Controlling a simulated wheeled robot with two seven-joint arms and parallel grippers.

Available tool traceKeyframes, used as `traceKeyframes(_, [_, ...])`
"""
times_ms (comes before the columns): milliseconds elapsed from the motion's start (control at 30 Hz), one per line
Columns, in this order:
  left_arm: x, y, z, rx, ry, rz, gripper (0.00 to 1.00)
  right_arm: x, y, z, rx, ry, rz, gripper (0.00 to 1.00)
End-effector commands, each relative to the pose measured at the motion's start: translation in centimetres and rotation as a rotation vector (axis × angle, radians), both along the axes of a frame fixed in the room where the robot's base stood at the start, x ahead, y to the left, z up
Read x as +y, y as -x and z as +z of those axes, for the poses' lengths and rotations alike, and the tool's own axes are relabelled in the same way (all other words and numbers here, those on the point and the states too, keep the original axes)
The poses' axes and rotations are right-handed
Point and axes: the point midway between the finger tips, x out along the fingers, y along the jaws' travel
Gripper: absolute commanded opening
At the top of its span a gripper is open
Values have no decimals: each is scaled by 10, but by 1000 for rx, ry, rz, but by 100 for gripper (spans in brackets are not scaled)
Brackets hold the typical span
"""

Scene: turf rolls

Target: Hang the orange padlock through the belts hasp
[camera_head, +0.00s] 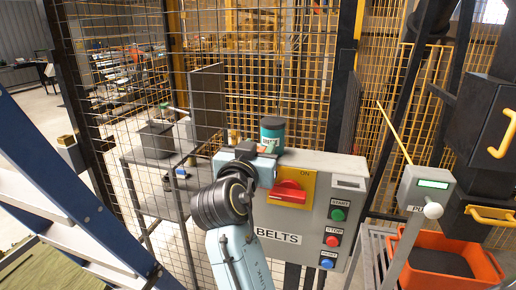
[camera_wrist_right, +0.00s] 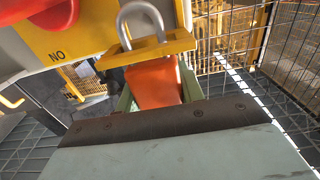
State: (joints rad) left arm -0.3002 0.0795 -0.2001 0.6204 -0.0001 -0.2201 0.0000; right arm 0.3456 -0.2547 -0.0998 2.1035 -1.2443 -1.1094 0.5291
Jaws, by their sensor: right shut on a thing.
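The orange padlock (camera_wrist_right: 156,84) is between the fingers of my right gripper in the right wrist view, its grey shackle (camera_wrist_right: 140,14) pointing up. A yellow bar (camera_wrist_right: 150,50), which looks like the hasp, crosses between shackle and padlock body. I cannot tell whether the shackle passes through it. In the head view my right gripper (camera_head: 264,168) is shut on the padlock at the upper left of the BELTS box (camera_head: 318,172), beside the red switch (camera_head: 288,193) on its yellow plate. The padlock and hasp are hidden there by my wrist. My left gripper is not in view.
Green, red and blue buttons (camera_head: 333,240) run down the box's right side. A dark teal canister (camera_head: 272,130) stands behind its top edge. A wire mesh fence (camera_head: 125,75) closes off the back. An orange bin (camera_head: 440,262) and a lever post (camera_head: 413,210) stand at the right.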

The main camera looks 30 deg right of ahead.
Motion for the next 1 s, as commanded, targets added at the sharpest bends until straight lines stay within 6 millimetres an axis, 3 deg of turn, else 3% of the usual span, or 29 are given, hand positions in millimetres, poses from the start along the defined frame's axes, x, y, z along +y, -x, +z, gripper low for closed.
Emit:
traceKeyframes(267, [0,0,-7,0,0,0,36,0,0,-8,0,0,0,13])
traceKeyframes(300, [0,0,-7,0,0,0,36,0,0,-8,0,0,0,40])
traceKeyframes(500, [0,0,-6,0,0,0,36,0,0,-7,-1,1,0,63])
traceKeyframes(833, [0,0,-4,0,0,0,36,0,0,-5,0,0,0,63])
traceKeyframes(1000, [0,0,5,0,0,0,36,0,0,7,-1,-1,0,63])
